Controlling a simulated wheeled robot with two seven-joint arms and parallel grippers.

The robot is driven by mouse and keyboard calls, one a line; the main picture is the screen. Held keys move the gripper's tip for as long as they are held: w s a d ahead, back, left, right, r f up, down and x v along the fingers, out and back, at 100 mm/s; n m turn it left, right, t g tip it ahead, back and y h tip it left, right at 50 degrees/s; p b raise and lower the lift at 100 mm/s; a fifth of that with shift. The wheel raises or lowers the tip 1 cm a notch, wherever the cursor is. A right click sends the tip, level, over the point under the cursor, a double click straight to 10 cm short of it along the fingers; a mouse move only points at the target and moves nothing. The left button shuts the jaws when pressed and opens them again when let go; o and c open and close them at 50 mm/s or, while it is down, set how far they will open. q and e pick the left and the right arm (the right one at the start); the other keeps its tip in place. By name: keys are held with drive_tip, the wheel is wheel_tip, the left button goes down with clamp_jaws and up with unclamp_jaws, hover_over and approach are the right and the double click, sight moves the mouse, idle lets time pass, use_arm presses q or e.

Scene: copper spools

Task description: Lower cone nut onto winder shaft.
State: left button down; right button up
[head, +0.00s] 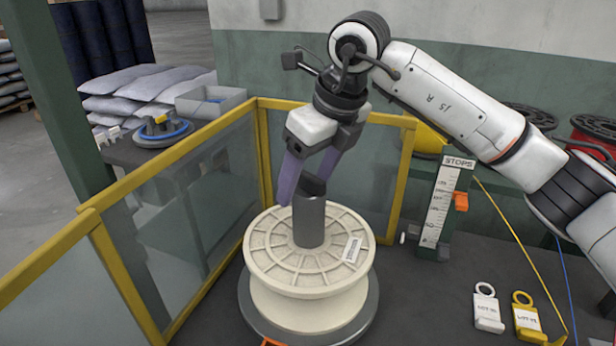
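My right gripper (306,189) comes down from above with its purple fingers on either side of a small dark piece, which I take for the cone nut (314,185). The fingers look closed on it, though the far finger is partly hidden. The nut is right at the top of the grey winder shaft (309,222); I cannot tell whether it touches or hovers just above. The shaft stands upright through the middle of a cream spool (276,257), which rests on a round grey turntable (368,312). My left gripper is out of view.
Yellow-framed clear guard panels (180,158) enclose the left and back of the spool. To the right stand a STOPS scale board (440,207), with a white tag (487,310) and a yellow tag (527,318) on the dark bench. Red and black reels lie behind my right arm.

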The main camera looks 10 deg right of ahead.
drive_tip(key=shift+s+d+r, duration=0.15)
drive_tip(key=shift+r, duration=0.55)
drive_tip(key=v, duration=0.8)
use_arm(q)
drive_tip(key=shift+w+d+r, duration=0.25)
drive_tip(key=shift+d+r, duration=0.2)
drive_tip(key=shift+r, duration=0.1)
use_arm(e)
drive_tip(key=shift+s+d+r, duration=0.1)
drive_tip(key=shift+s+r, duration=0.1)
drive_tip(key=shift+r, duration=0.2)
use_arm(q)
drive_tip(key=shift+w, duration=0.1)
